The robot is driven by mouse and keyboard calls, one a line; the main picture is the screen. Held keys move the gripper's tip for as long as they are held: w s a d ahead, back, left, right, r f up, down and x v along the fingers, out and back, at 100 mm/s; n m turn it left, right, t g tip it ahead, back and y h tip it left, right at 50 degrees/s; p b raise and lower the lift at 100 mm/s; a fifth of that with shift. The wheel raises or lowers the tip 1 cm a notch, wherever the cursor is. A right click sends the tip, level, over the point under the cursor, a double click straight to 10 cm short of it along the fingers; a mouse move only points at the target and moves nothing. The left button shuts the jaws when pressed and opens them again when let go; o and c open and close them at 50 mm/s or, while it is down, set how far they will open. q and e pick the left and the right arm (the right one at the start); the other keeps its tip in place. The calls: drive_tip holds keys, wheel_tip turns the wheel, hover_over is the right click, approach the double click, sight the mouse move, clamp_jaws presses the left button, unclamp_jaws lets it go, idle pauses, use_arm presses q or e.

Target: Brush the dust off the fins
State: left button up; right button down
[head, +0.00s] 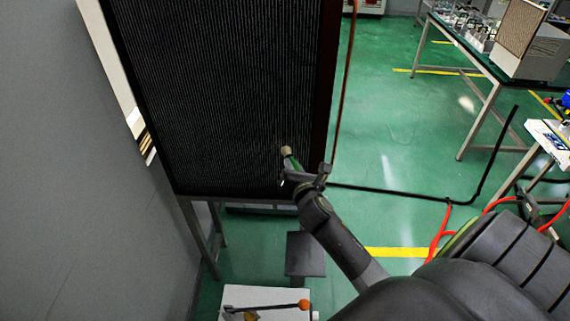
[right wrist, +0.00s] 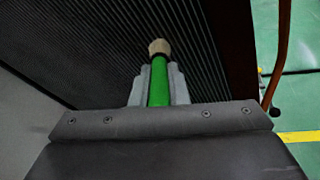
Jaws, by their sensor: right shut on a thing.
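The black finned panel (head: 225,90) stands upright in a dark frame on grey legs. Its fins (right wrist: 215,60) fill the upper part of the right wrist view. My right gripper (head: 294,170) is at the panel's lower right and is shut on a brush with a green handle (right wrist: 159,82). The brush's pale tip (right wrist: 159,47) points toward the fins and also shows in the head view (head: 286,151). I cannot tell whether the tip touches the fins. No separate dust shows clearly on them. My left gripper is not in view.
A grey wall (head: 70,180) runs along the left. A white box (head: 262,303) with an orange-knobbed lever stands low in front. Tables (head: 470,60) stand at the right. Black and red hoses lie on the green floor (head: 400,150), which is otherwise fairly open.

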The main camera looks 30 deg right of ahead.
drive_tip(key=shift+p, duration=1.15)
drive_tip(key=shift+w+a, duration=2.1)
drive_tip(key=shift+a, duration=0.65)
drive_tip(key=shift+s+d+r+p, duration=0.5)
drive_tip(key=shift+s+d+p, duration=0.95)
drive_tip(key=shift+s+d, duration=2.45)
drive_tip(key=shift+w+a+r, duration=0.1)
drive_tip(key=shift+w+a, duration=0.5)
drive_tip(key=shift+w, duration=0.35)
drive_tip(key=shift+w+a, duration=0.6)
drive_tip(key=shift+w, duration=0.3)
drive_tip(key=w+a, duration=0.4)
drive_tip(key=a, duration=0.1)
drive_tip(key=shift+a, duration=0.15)
